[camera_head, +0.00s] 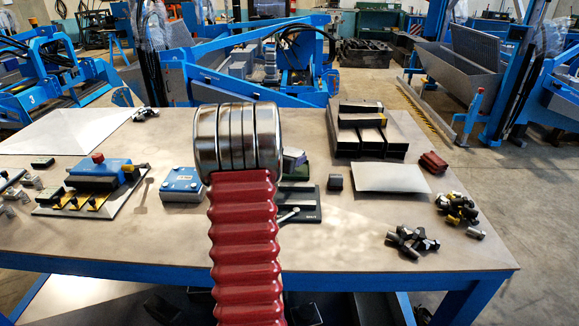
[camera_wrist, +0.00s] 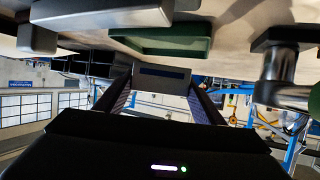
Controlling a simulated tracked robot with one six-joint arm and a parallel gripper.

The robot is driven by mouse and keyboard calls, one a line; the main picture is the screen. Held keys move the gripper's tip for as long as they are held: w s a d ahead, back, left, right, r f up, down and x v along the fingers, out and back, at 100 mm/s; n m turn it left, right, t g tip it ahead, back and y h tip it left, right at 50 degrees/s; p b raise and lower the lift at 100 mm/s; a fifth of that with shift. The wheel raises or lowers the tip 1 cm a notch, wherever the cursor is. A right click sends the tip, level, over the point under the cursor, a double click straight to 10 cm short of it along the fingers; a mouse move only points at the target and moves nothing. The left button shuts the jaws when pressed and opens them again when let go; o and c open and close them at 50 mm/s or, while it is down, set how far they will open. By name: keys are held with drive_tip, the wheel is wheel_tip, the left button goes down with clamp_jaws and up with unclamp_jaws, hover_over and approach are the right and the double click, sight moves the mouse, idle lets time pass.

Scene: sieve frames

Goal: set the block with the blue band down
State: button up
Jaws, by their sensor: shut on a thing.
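The block with the blue band (camera_wrist: 162,82) is grey with a dark blue stripe across it and shows in the wrist view. My gripper (camera_wrist: 162,76) is shut on it, with one dark finger at each side. The wrist picture shows the tabletop along its upper edge, and the block is close to a green tray-like piece (camera_wrist: 160,42) there. I cannot tell whether the block touches anything beneath it. In the head view my red ribbed arm with metal rings hides the gripper, and I cannot make out the held block for sure.
The worktable (camera_head: 330,240) carries a blue box (camera_head: 181,185), a small dark cube (camera_head: 335,182), a pale plate (camera_head: 390,178) and a stack of dark channels (camera_head: 368,140). Loose metal parts (camera_head: 412,242) lie at the right. The front middle is clear. A metal cylinder (camera_wrist: 280,65) stands close in the wrist view.

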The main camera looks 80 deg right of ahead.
drive_tip(key=shift+r, duration=0.1)
drive_tip(key=shift+f, duration=1.85)
drive_tip(key=o, duration=1.2)
drive_tip(key=shift+f, duration=0.2)
drive_tip(key=shift+r, duration=0.15)
drive_tip(key=shift+w+a+r, duration=0.1)
drive_tip(key=shift+a+r, duration=0.1)
drive_tip(key=shift+a, duration=0.3)
drive_tip(key=v, duration=1.1)
drive_tip(key=shift+f, duration=0.1)
